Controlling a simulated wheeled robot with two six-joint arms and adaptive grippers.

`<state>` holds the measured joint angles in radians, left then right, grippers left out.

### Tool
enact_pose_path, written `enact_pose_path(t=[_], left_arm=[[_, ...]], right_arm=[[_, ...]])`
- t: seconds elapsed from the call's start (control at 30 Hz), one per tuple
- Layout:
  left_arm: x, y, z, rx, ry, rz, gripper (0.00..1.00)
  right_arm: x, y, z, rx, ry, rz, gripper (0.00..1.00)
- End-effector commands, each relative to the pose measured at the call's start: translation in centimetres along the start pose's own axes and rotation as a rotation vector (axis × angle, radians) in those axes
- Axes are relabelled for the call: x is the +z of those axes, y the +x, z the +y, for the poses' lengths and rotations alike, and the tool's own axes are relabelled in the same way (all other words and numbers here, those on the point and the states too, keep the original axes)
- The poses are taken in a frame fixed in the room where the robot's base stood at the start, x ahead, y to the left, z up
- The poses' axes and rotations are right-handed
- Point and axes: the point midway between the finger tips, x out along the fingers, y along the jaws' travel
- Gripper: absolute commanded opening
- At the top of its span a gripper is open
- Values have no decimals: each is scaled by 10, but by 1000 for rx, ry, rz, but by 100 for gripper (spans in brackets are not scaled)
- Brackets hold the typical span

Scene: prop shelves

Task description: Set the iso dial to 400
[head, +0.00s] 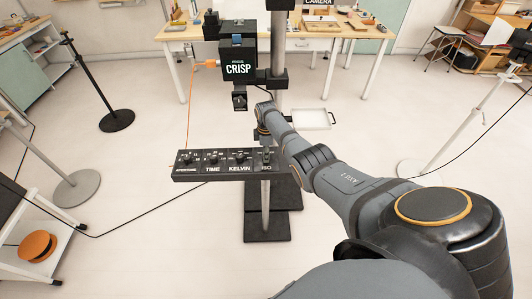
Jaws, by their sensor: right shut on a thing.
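A black control panel (222,175) on the stand carries a row of dials labelled aperture, TIME, KELVIN and ISO. My right gripper (266,157) comes in from the right and is at the panel's right end, just above the ISO label (266,168). It is shut on the iso dial, which is mostly hidden by the gripper and wrist. The dial's setting cannot be read from here. My left gripper is not in view.
A small white tray (311,120) stands out to the right, near my forearm. A dark stand base (268,226) is below. The floor in front is open, crossed by a cable.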

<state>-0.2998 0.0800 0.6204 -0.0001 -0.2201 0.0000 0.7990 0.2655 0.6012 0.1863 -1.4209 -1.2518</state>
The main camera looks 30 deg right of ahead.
Motion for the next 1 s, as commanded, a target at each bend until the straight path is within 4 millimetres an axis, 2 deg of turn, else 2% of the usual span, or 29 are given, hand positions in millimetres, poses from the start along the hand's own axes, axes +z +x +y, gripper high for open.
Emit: enact_pose_path(t=[0.6,1.0], left_arm=[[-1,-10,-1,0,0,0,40],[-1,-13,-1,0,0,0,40]], right_arm=[[0,-1,1,2,581,0,0],[0,-1,0,1,869,0,0]])
